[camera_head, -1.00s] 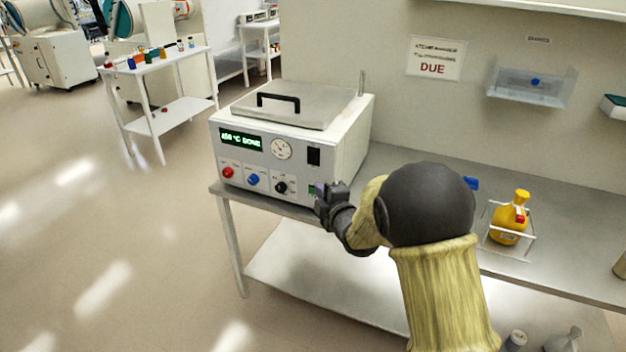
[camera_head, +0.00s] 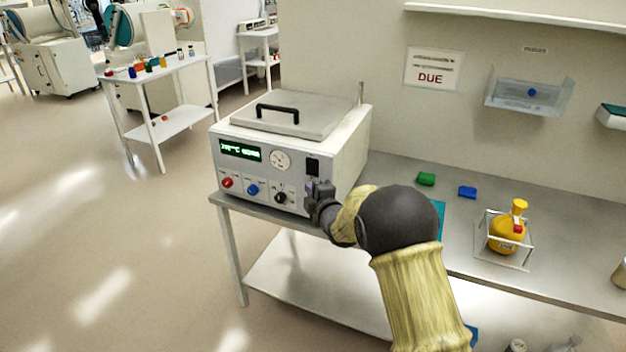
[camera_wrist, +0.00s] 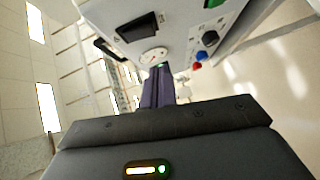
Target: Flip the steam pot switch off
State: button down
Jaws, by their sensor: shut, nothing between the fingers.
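The steam pot (camera_head: 338,150) is a white box with a grey lid and black handle, standing at the left end of the metal bench. Its front panel has a green-lit display (camera_head: 240,151), a dial (camera_head: 280,160), a black rocker switch (camera_head: 313,167), and red, blue and black knobs. The rocker also shows in the wrist view (camera_wrist: 137,27); its on or off position cannot be told. My gripper (camera_head: 312,190) is shut and empty just in front of the panel, below the rocker. In the wrist view its fingers (camera_wrist: 159,90) point at the panel; contact cannot be told.
A wall tray (camera_head: 530,92) hangs above. The floor at left is open.

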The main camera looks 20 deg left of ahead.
aim_at(311, 168)
jog(key=w+a+f+p, duration=0.1)
jog(key=w, duration=0.5)
jog(key=shift+a, duration=0.3)
jog(key=shift+w+f+b, duration=0.1)
jog(key=shift+f+b, duration=0.2)
jog(key=shift+b, duration=0.15)
jog(key=shift+w+d+r+b, duration=0.1)
jog(key=shift+w+d+b, duration=0.1)
jog(key=shift+b, duration=0.25)
jog(key=shift+s, duration=0.1)
